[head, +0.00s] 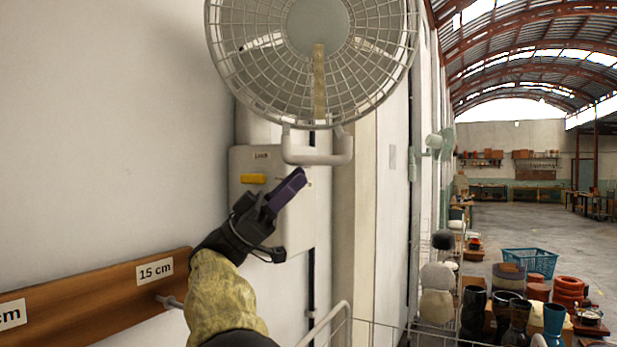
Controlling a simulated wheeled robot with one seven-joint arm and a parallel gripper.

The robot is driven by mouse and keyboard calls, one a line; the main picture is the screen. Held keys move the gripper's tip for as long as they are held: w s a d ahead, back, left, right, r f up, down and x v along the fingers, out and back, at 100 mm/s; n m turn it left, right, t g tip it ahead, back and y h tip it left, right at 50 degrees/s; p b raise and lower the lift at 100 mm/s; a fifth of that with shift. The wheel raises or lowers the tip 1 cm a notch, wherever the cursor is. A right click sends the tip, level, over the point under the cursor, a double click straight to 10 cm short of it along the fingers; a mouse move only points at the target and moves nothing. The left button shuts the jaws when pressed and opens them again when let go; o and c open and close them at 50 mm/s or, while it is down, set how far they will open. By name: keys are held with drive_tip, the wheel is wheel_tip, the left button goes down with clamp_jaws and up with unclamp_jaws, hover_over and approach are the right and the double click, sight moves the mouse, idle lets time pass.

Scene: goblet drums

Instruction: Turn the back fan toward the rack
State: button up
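A large wall fan (318,30) with a pale wire grille fills the top middle, with a yellowish strip on its front. A pale U-shaped handle (318,157) hangs below its grille. A second, greenish fan (441,144) is farther along the wall, seen edge-on. My gripper (288,188) has purple fingers just below the handle, in front of the box, apparently apart from the handle. Its fingers overlap from this side, so their opening is hidden.
A wire rack (385,325) edges the bottom middle. Beyond it are drum bodies (473,312), orange pots (570,290) and a blue crate (530,262). A wooden board (100,300) with length labels and a peg is on the left wall.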

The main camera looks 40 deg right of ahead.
drive_tip(key=shift+w+a+f, duration=0.2)
drive_tip(key=shift+a+f, duration=0.25)
drive_tip(key=shift+f, duration=0.1)
drive_tip(key=shift+w+d, duration=0.1)
